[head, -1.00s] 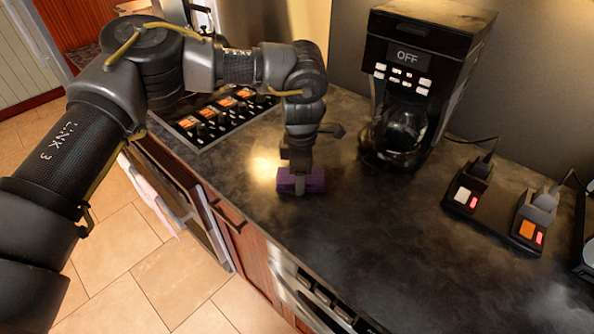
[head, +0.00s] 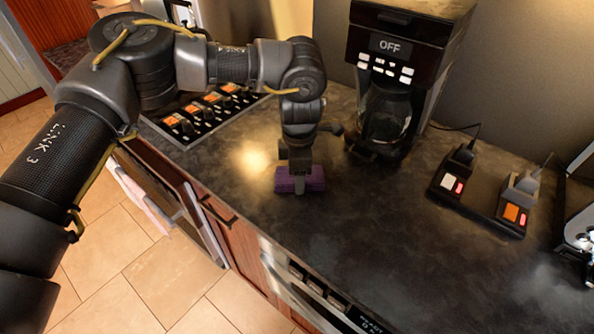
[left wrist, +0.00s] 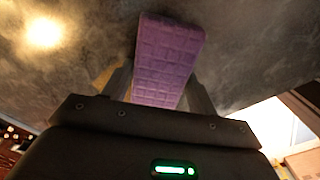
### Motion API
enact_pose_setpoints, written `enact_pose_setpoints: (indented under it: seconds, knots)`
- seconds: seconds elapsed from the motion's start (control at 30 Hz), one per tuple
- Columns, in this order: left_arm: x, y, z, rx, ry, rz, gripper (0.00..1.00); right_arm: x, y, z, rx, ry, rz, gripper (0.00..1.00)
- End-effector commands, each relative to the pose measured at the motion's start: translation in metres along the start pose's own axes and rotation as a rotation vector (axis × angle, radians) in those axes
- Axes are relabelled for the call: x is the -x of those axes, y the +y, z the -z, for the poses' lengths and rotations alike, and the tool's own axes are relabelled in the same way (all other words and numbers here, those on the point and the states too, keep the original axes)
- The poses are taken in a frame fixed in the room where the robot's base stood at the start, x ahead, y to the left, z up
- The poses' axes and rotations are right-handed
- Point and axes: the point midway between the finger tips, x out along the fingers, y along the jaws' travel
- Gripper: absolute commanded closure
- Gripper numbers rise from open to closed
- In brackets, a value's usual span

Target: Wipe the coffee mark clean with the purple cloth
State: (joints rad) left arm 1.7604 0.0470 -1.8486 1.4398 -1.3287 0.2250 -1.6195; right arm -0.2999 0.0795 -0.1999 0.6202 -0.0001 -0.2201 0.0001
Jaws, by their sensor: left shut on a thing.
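The purple cloth (head: 313,180) is a thick block with a grid pattern, at the dark countertop in the middle of the head view. My left gripper (head: 299,181) points down and is shut on it. In the left wrist view the cloth (left wrist: 166,60) sits between the two fingers of the gripper (left wrist: 160,88). A small tan patch shows beside the left finger in the left wrist view; I cannot tell if it is the coffee mark. No coffee mark is clear in the head view. My right gripper is not in view.
A coffee maker (head: 405,60) reading OFF stands behind the cloth to the right. A switch strip with plugs (head: 480,205) lies further right. A stove (head: 207,113) is at the left. The counter's front middle (head: 370,240) is clear.

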Motion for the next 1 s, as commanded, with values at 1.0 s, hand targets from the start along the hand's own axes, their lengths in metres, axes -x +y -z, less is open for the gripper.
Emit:
enact_pose_setpoints:
  seconds: [1.0]
  knots:
    - [-0.001, 0.026, 0.031, 0.003, 0.002, -0.001, 0.71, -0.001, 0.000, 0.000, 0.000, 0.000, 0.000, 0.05]
